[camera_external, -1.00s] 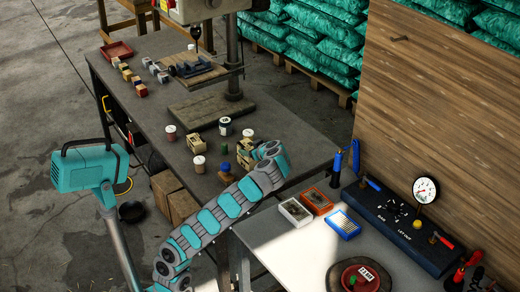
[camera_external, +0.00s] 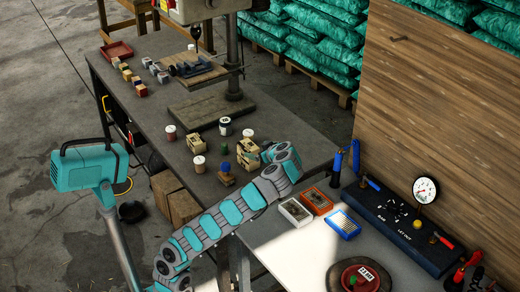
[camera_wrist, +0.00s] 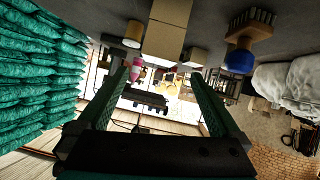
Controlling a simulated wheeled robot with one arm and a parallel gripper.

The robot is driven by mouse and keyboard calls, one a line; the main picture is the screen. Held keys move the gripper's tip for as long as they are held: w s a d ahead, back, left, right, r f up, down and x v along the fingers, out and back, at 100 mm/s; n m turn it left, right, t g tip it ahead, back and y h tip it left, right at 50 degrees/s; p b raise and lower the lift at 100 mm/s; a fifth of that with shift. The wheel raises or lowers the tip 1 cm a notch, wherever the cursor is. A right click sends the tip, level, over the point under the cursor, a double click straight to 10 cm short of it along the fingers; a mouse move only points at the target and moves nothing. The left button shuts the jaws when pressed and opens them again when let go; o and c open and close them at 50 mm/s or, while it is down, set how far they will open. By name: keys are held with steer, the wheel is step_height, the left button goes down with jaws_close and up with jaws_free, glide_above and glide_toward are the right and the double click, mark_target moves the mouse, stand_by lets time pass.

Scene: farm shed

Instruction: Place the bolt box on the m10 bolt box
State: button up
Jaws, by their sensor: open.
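Two tan cardboard boxes with dark markings stand on the dark workbench: a left box (camera_external: 197,143) and a right box (camera_external: 248,151). I cannot tell from their labels which is the m10 bolt box. My gripper (camera_wrist: 158,77) is open, with nothing held between its fingers. In the external view the arm's end is just right of the right box, and the fingers are mostly hidden. In the wrist view, which looks upside down, a tan box (camera_wrist: 168,38) is ahead, beyond the fingertips.
A brush with a blue knob (camera_external: 226,172), a green item (camera_external: 224,148) and several small cans, one white-topped (camera_external: 199,163), stand around the boxes. A drill press base (camera_external: 198,108) is behind. A pale table (camera_external: 290,250) with small cases is at right.

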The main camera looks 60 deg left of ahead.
steer(key=shift+v, duration=2.25)
